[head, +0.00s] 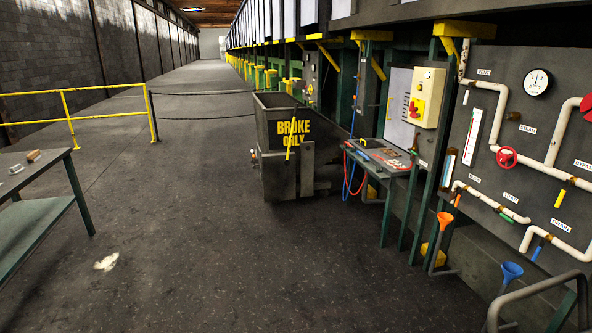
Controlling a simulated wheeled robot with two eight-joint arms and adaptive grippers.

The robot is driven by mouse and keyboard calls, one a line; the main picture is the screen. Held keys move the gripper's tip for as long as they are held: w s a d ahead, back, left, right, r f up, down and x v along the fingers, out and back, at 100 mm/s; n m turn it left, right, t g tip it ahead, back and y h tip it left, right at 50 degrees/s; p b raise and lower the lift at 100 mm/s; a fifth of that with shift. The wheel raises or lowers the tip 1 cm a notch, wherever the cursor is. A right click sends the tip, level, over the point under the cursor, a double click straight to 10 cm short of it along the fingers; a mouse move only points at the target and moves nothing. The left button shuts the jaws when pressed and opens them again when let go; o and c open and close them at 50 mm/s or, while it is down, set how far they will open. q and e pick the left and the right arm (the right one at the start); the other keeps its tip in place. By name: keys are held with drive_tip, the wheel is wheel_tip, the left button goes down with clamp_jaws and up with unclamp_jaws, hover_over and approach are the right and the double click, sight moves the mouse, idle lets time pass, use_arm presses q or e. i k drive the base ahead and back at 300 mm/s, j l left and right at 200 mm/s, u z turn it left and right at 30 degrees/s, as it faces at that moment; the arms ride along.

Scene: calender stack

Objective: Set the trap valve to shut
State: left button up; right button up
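A pipe panel (530,110) stands on the right with white pipes and small labels. The label that seems to read TRAP (511,197) sits above a sloping white pipe. Just below it is a small green lever handle (508,217), which appears to lie roughly along the pipe; its exact angle is hard to tell at this size. An orange lever (457,200) is to its left, and a blue lever (537,252) is lower right near the DRAIN label (562,224). Neither of my grippers is in view.
A red handwheel (506,157) and a gauge (538,82) are on the panel. Orange (444,221) and blue (511,272) funnels and a grey rail (540,285) stand before it. A BROKE ONLY bin (285,150) is mid-aisle; a table (40,200) is left.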

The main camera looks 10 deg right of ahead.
sight(501, 215)
drive_tip(key=i+z, duration=0.25)
drive_tip(key=i, duration=0.3)
drive_tip(key=i+j+z, duration=0.1)
drive_tip(key=i+z, duration=0.15)
drive_tip(key=i, duration=0.25)
drive_tip(key=i+j+z, duration=0.25)
drive_tip(key=i, duration=0.3)
drive_tip(key=i+l+z, duration=0.15)
drive_tip(key=z, duration=0.3)
drive_tip(key=i+z, duration=0.7)
drive_tip(key=z, duration=0.2)
drive_tip(key=i+l+z, duration=0.1)
drive_tip(key=i+z, duration=0.15)
drive_tip(key=i, duration=0.45)
